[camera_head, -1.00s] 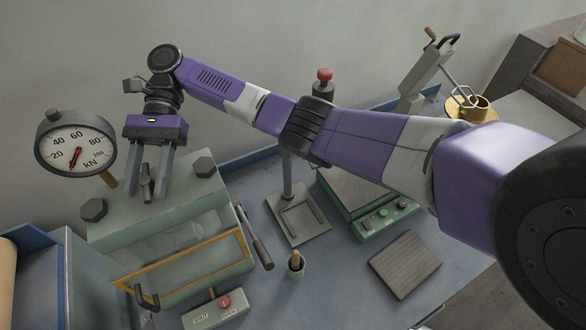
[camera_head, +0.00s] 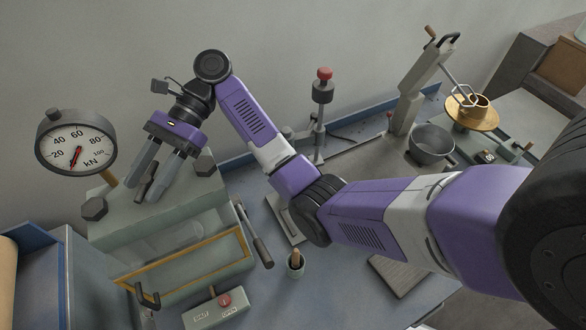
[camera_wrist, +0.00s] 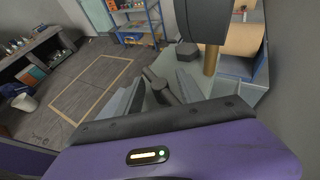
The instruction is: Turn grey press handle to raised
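The grey press handle (camera_head: 147,184) is a short dark grey bar on top of the pale green press (camera_head: 125,225), at the left of the head view. It stands tilted, its upper part leaning right. My gripper (camera_head: 147,193) reaches down over it, tilted the same way, with one finger on each side. In the wrist view the handle (camera_wrist: 161,88) shows between the two fingers (camera_wrist: 155,92), with gaps visible beside it. The fingers look open; whether either touches the bar I cannot tell.
A kN gauge (camera_head: 76,147) stands close left of my gripper. A lever (camera_head: 254,236) is on the press's right side, and a button box (camera_head: 218,308) stands in front. A red-topped stand (camera_head: 322,95), a metal bowl (camera_head: 432,142) and a mixer-like device (camera_head: 424,80) stand farther right.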

